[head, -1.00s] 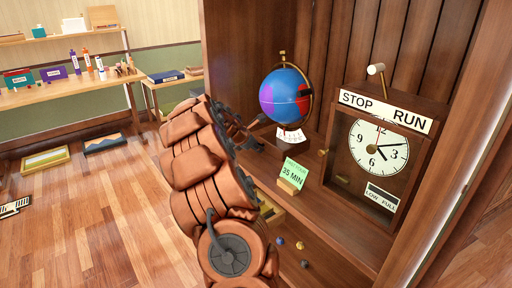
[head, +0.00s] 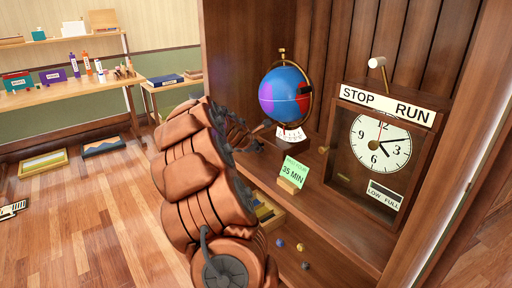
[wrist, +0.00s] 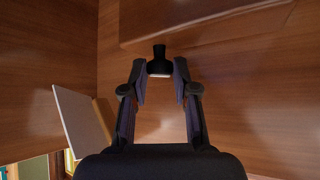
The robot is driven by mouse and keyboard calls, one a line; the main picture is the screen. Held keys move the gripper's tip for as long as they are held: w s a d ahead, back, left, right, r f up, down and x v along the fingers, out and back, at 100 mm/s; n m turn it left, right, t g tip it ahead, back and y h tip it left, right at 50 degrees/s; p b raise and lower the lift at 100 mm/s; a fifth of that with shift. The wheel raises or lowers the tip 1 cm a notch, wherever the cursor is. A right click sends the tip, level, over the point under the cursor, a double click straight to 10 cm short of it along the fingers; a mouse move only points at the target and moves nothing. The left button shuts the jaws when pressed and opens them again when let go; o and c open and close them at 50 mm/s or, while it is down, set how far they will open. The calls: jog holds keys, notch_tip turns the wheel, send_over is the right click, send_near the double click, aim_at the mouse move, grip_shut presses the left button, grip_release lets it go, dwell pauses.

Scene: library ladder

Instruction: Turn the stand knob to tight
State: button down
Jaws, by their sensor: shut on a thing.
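The blue, red and purple globe (head: 285,95) stands in a brass ring on the cabinet shelf, with a white scale card (head: 290,134) at its base. My gripper (head: 258,138) is just left of the card, partly hidden by my arm. In the wrist view my gripper (wrist: 160,72) has its fingertips on either side of a small dark knob (wrist: 159,52) with a pale lower face. It is shut on this stand knob. The card's markings are too small to read.
A green "35 MIN" card (head: 293,172) stands in front of the globe. A clock case (head: 380,155) with a STOP/RUN sign is at the right. An open drawer (head: 268,212) lies below the shelf. A pale panel (wrist: 82,122) is left of my gripper in the wrist view.

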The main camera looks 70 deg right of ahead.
jog(key=shift+r, duration=0.1)
jog(key=c, duration=0.9)
grip_release()
jog(key=shift+r+p, duration=0.1)
jog(key=shift+p, duration=0.35)
jog(key=shift+w+d+n+g+y+p, duration=0.15)
jog(key=shift+n+g+y+p, duration=0.4)
jog(key=shift+p, duration=0.45)
jog(key=shift+g+p, duration=0.3)
jog(key=shift+g, duration=0.15)
jog(key=shift+f+n+g+y+b, duration=0.25)
jog(key=shift+n+g+y+b, duration=0.1)
jog(key=shift+n+g+b, duration=0.1)
jog(key=shift+n+g+y+b, duration=0.3)
jog(key=shift+g+y+b, duration=0.15)
jog(key=shift+b, duration=1.45)
